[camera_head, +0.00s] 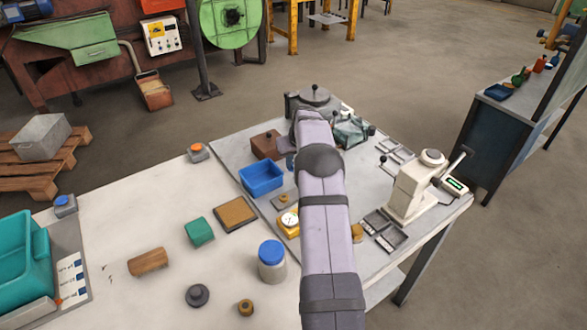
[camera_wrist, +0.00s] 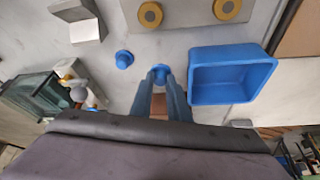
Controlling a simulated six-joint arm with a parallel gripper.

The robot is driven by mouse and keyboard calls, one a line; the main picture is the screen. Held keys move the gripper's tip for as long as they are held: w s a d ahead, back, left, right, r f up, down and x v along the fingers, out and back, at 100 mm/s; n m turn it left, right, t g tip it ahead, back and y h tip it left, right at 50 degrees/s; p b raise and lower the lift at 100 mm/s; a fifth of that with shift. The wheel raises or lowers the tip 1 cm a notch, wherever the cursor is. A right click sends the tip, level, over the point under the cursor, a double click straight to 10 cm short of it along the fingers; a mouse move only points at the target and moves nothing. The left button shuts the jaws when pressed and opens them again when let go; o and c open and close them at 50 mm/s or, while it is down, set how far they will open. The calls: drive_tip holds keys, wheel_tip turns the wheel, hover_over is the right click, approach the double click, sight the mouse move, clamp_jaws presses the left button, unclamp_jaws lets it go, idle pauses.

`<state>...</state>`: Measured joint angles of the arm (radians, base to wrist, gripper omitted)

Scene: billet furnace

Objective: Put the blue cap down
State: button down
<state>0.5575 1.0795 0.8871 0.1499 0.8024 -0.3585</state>
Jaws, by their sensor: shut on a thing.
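In the wrist view my gripper (camera_wrist: 162,84) is shut on a small blue cap (camera_wrist: 160,71), which shows between the fingertips. A second small blue cap (camera_wrist: 124,59) stands on the grey surface just left of it, apart from my fingers. A blue open bin (camera_wrist: 232,104) is to the right of my gripper and looks empty; in the head view it stands on the table (camera_head: 261,190), left of my arm. My arm hides most of the gripper and the held cap in the head view. I cannot tell whether the held cap touches the surface.
Two brass-coloured discs (camera_wrist: 150,14) and a grey metal block (camera_wrist: 86,29) lie beyond the caps. A dark green device (camera_wrist: 28,88) is at left. In the head view, a jar with a blue lid (camera_head: 271,263) and a white press (camera_head: 410,190) flank my arm.

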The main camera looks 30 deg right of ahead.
drive_tip(key=shift+f+p, duration=0.6)
drive_tip(key=shift+f, duration=1.15)
drive_tip(key=shift+f, duration=0.1)
drive_tip(key=c, duration=1.7)
unclamp_jaws()
drive_tip(key=shift+r, duration=0.2)
drive_tip(key=b+v, duration=0.3)
drive_tip(key=v, duration=0.9)
drive_tip(key=shift+s+f+b, duration=0.1)
drive_tip(key=shift+b, duration=0.25)
